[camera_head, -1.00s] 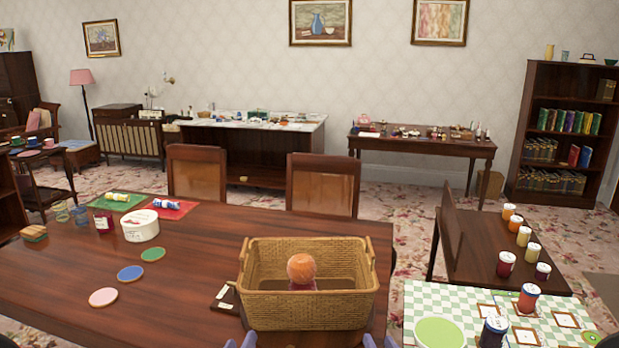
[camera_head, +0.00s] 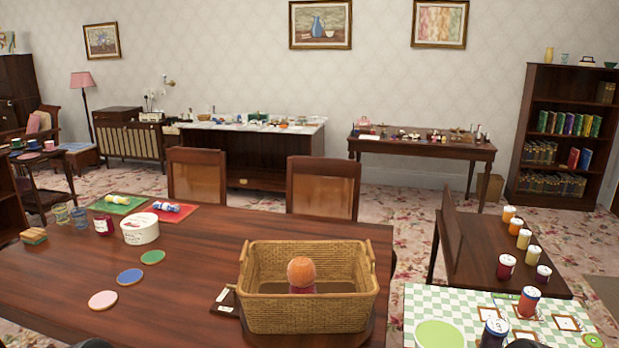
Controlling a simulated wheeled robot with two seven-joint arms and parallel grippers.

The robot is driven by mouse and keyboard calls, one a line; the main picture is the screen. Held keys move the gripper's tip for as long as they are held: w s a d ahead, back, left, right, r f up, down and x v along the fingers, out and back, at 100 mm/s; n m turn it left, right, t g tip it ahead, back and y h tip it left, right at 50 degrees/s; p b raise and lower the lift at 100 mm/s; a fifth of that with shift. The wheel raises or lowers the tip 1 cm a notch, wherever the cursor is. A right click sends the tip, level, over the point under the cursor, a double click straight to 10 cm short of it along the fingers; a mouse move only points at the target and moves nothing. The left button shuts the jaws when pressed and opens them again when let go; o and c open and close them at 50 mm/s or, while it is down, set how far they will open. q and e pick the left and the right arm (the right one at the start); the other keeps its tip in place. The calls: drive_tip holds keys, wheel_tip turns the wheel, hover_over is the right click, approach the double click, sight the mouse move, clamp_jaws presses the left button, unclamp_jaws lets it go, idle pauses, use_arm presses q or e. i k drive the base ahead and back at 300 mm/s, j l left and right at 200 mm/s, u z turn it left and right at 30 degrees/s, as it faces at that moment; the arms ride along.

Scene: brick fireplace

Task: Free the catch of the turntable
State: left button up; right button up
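A woven wicker basket (camera_head: 308,312) stands near the front edge of the brown table. An orange-topped item (camera_head: 301,271) with a red lower part stands inside it. A dark curved rim (camera_head: 374,334) shows beside the basket's lower right side and seems to be the turntable; the basket hides most of it. A small dark piece with pale labels (camera_head: 226,301) lies against the basket's left side; I cannot tell if it is the catch or what position it is in. Neither of my grippers' fingertips shows. Only dark bits, probably of my arms, show at the bottom edge, left and right.
A checked cloth (camera_head: 458,305) with jars is at right. Two chairs (camera_head: 322,187) stand behind. The table left of the basket is mostly clear.

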sight(233, 288)
drive_tip(key=z, duration=0.65)
drive_tip(key=j+z, duration=0.45)
drive_tip(key=k+j+z, duration=0.2)
drive_tip(key=j+z, duration=0.3)
drive_tip(key=k+j+z, duration=0.15)
drive_tip(key=j+z, duration=0.15)
drive_tip(key=z, duration=0.15)
drive_tip(key=k+j+z, duration=0.25)
drive_tip(key=k+j, duration=0.95)
drive_tip(key=j, duration=0.15)
